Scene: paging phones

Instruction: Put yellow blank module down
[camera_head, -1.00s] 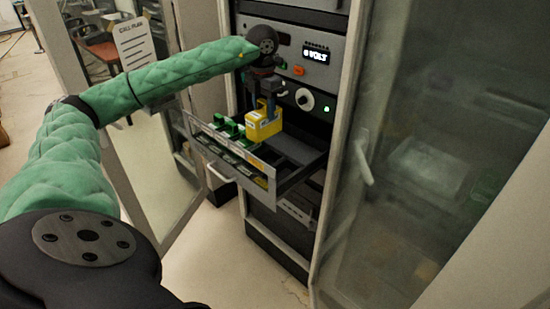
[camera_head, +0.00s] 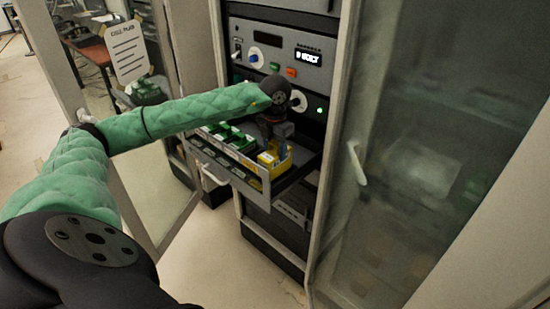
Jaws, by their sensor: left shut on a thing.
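The yellow blank module (camera_head: 268,159) is at the right end of the pulled-out drawer (camera_head: 215,172), low against its floor. My left gripper (camera_head: 280,140) comes down on it from above and is shut on it. The gripper and wrist hide part of the module, so I cannot tell whether its underside touches the drawer floor. My right gripper is not in view.
Several green modules (camera_head: 229,138) sit in the drawer left of the yellow one. The rack's panel (camera_head: 268,58) with knobs, buttons and a lit display rises behind the drawer. An open glass door (camera_head: 420,150) stands to the right. A paper sign (camera_head: 127,50) hangs at left.

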